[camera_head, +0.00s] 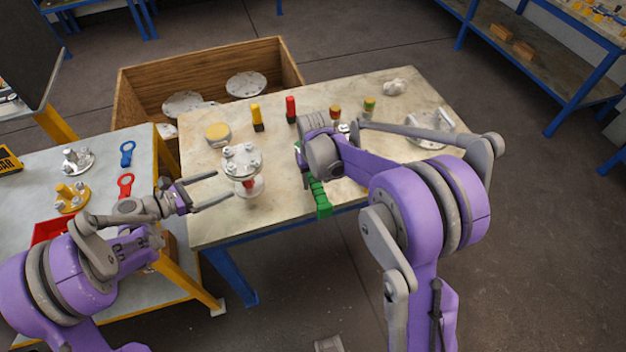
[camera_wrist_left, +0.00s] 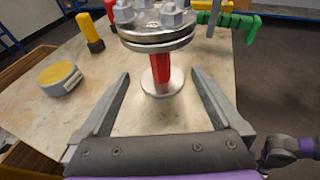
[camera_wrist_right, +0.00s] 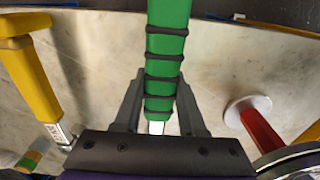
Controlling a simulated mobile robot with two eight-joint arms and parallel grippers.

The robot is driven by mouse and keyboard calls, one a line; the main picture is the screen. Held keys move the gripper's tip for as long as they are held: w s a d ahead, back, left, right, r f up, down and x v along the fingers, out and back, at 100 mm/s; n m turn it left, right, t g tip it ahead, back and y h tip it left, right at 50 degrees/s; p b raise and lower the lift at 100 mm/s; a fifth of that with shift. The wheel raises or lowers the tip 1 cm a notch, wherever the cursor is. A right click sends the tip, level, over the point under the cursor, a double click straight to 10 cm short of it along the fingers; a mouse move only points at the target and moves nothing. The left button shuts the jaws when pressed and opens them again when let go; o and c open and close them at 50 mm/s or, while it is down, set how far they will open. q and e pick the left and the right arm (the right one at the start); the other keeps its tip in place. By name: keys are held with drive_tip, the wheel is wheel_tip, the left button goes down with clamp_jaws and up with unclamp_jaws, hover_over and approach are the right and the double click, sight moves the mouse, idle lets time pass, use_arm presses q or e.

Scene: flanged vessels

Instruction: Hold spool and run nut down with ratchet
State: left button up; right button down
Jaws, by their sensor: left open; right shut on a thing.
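The spool (camera_head: 249,183) stands upright on the pale table, with a red neck between a round base and a bolted top flange (camera_head: 242,160). In the left wrist view its red neck (camera_wrist_left: 160,67) lies ahead of my open left gripper (camera_head: 223,188), which is empty and short of the neck, not touching it. My right gripper (camera_wrist_right: 161,88) is shut on the green ratchet handle (camera_head: 319,198), to the right of the spool. The ratchet's head is not clearly visible. In the right wrist view the red neck (camera_wrist_right: 262,132) shows at the right.
A yellow-lidded tin (camera_head: 217,133), a yellow-handled tool (camera_head: 257,118) and a red-handled one (camera_head: 291,109) are behind the spool. A wooden crate (camera_head: 150,75) with round flanges stands behind the table. The side table (camera_head: 105,160) at left holds flanges and blue and red wrenches.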

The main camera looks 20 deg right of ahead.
sight(245, 188)
use_arm(q)
drive_tip(key=x, duration=0.4)
use_arm(e)
drive_tip(key=shift+w+r, duration=0.1)
drive_tip(key=shift+r, duration=0.2)
use_arm(q)
drive_tip(key=x, duration=0.3)
drive_tip(key=shift+f+b, duration=0.2)
drive_tip(key=shift+b, duration=0.2)
use_arm(e)
drive_tip(key=shift+s+f, duration=0.25)
drive_tip(key=shift+f, duration=0.65)
use_arm(q)
drive_tip(key=shift+d, duration=0.45)
use_arm(e)
drive_tip(key=shift+s+f, duration=0.2)
use_arm(q)
drive_tip(key=shift+w+d, duration=0.2)
drive_tip(key=shift+w, duration=0.05)
use_arm(e)
drive_tip(key=shift+f, duration=0.1)
use_arm(q)
drive_tip(key=c, duration=1.6)
